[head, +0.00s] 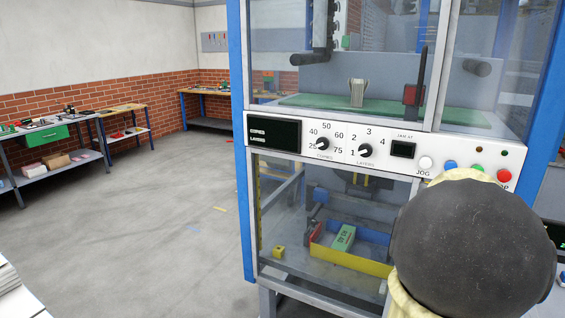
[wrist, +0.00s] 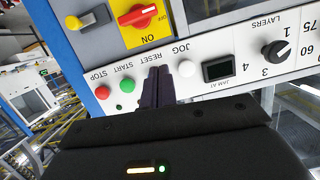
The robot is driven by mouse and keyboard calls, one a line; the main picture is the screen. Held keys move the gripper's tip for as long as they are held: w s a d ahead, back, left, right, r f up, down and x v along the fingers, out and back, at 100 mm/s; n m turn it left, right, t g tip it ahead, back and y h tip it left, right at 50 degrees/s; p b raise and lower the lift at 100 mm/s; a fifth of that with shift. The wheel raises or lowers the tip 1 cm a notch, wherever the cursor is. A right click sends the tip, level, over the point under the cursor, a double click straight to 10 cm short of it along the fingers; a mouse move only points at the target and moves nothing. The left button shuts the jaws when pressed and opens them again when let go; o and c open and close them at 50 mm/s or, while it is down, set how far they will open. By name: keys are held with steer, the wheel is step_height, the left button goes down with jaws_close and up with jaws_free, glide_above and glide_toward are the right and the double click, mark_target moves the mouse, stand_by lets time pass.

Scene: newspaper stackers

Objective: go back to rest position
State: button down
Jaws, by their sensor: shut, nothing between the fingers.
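My gripper (wrist: 158,74) shows in the wrist view with its two dark fingers together and nothing between them. The fingertips are in front of the machine's white control panel (wrist: 232,74), below the RESET label. They lie between the green START button (wrist: 128,86) and the white JOG button (wrist: 187,68). The fingers hide the spot below RESET; I cannot tell whether they touch the panel. In the head view my dark, rounded arm link covers the lower right, and the gripper itself is hidden. The blue button (head: 450,166) shows just above that link.
The blue-framed machine (head: 238,140) with clear panels stands close in front. Its panel has two dials and a red STOP button (head: 504,175). Inside below is a yellow-and-blue tray (head: 352,262). Open floor (head: 150,220) lies left, with workbenches (head: 55,125) along the brick wall.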

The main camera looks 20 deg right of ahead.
steer(key=w+a+f+n+g+y, duration=0.1)
steer(key=w+a+f+n+y, duration=0.2)
steer(key=a+f, duration=0.6)
steer(key=w+a+f+n+y, duration=0.1)
steer(key=w+a+f+y, duration=0.35)
steer(key=a, duration=0.75)
steer(key=s+a+f+n+g+y, duration=0.1)
steer(key=s+a+f+n+g, duration=0.1)
steer(key=a, duration=0.6)
steer(key=s+a+f+n+g+y, duration=0.1)
steer(key=s+a+f+n+g, duration=0.1)
steer(key=s+a+f, duration=0.3)
steer(key=s+a+f+n+g+y, duration=0.2)
steer(key=s+a+f+n, duration=0.1)
steer(key=a, duration=0.8)
steer(key=shift+s+a+f, duration=0.2)
steer(key=shift+s+f, duration=0.3)
steer(key=shift+f, duration=0.25)
steer(key=shift+d, duration=0.15)
